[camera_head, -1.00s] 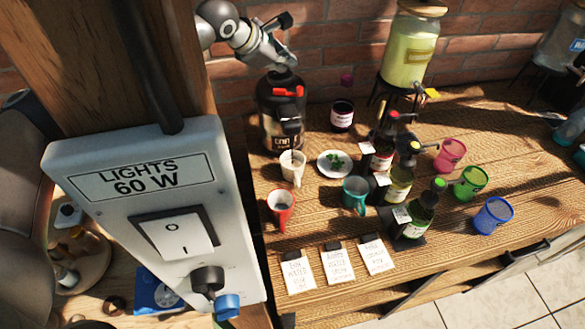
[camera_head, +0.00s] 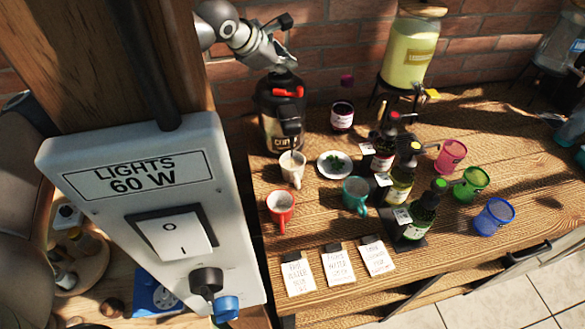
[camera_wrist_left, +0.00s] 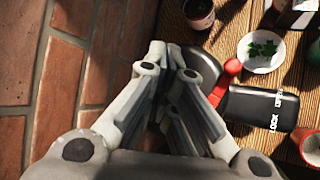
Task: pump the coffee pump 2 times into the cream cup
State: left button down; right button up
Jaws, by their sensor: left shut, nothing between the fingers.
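The coffee pump (camera_head: 280,118) is a black flask with a red lever piece and a label, standing at the back left of the table against the brick wall. Its black spout points forward over the cream cup (camera_head: 292,168), which stands upright just in front. My left gripper (camera_head: 284,66) is shut and empty, pointing down at the pump's top; I cannot tell if it touches. In the left wrist view, the gripper's closed fingers (camera_wrist_left: 172,62) are over the pump's black top, with the red lever (camera_wrist_left: 228,76) beside them. The cream cup's contents are unclear.
A red cup (camera_head: 281,207) and a teal cup (camera_head: 355,194) stand near the cream cup. A saucer with green leaves (camera_head: 335,164) lies to its right. Several pump bottles and coloured cups fill the right. A light switch box (camera_head: 150,210) blocks the left foreground.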

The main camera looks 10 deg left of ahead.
aim_at(283, 76)
pick_arm(q)
jog(key=shift+r, duration=0.75)
jog(key=shift+r, duration=0.1)
notch_tip(283, 76, up, 6)
jog(key=shift+f+p, duration=0.1)
jog(key=shift+p, duration=0.85)
